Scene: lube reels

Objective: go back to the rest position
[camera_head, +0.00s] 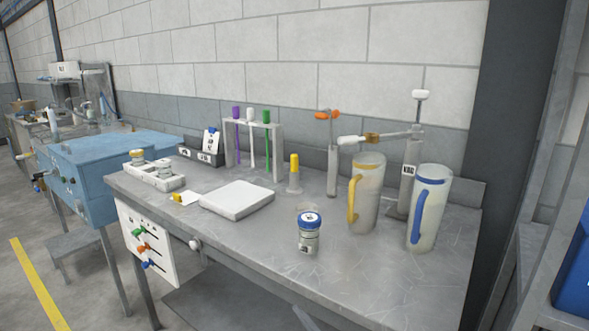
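Neither of my grippers shows in the head view. The metal workbench (270,236) stands in front of me against a block wall. A small jar with a blue lid (309,233) stands upright near the bench's front edge. A jug with a yellow handle (366,195) and a jug with a blue handle (430,208) stand at the right. A white flat slab (237,200) lies near the middle of the bench. A white tray (168,183) at the left end holds small jars with yellowish lids.
A rack (279,152) holds purple, white and green-topped tubes at the back. A yellow-topped bottle (294,172) and a metal stand (406,178) are behind the jugs and slab. A control panel (147,244) hangs on the bench front. A blue cabinet (88,190) stands left.

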